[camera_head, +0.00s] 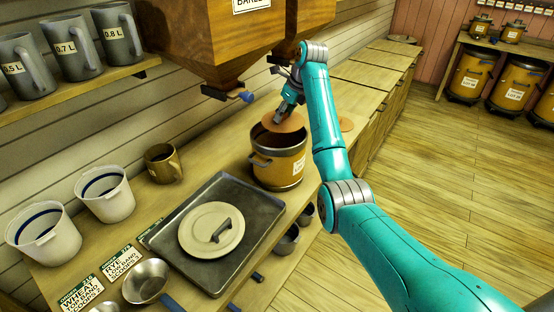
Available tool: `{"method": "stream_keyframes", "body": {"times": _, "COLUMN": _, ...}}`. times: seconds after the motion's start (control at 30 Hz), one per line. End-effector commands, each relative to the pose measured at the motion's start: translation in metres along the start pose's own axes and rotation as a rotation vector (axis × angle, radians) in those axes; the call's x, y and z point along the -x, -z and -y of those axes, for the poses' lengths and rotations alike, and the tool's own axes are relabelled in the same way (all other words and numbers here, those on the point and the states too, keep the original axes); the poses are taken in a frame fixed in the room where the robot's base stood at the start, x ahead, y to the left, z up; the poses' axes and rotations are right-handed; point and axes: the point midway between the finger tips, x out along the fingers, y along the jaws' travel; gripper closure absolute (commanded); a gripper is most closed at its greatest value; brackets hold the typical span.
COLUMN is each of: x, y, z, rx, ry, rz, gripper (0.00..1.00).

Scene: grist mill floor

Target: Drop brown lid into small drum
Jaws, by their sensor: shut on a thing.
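The brown lid (292,124) is a round, flat disc over the mouth of the small drum. My gripper (279,117) is shut on the lid from above, near its far left part. The small drum (272,174) is an orange-brown tub with a dark band at its rim and a white label. It stands upright on the counter, its dark inside visible in front of and left of the lid. The lid looks slightly above the rim; I cannot tell if they touch.
A grey tray (265,219) with a cream lid (211,229) lies in front of the drum. A brass mug (163,163) and white buckets (104,194) stand to the left. A wooden hopper (228,42) hangs behind.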

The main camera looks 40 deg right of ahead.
Motion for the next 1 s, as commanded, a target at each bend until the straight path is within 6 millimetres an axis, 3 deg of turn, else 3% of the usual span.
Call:
{"method": "stream_keyframes", "body": {"times": 0.23, "x": -0.022, "y": 0.009, "z": 0.0, "rx": -0.001, "ry": 0.0, "rz": 0.0, "gripper": 0.83}}
{"method": "stream_keyframes", "body": {"times": 0.57, "x": -0.026, "y": 0.011, "z": 0.0, "rx": 0.0, "ry": 0.001, "rz": 0.0, "gripper": 0.83}}
{"method": "stream_keyframes", "body": {"times": 0.6, "x": -0.026, "y": 0.011, "z": 0.0, "rx": 0.0, "ry": 0.0, "rz": 0.0, "gripper": 0.39}}
{"method": "stream_keyframes", "body": {"times": 0.67, "x": -0.026, "y": 0.011, "z": 0.0, "rx": 0.0, "ry": 0.0, "rz": 0.0, "gripper": 0.24}}
{"method": "stream_keyframes", "body": {"times": 0.7, "x": -0.026, "y": 0.011, "z": 0.0, "rx": 0.0, "ry": 0.0, "rz": 0.0, "gripper": 0.2}}
{"method": "stream_keyframes", "body": {"times": 1.0, "x": -0.025, "y": 0.011, "z": 0.0, "rx": 0.0, "ry": 0.0, "rz": 0.0, "gripper": 0.2}}
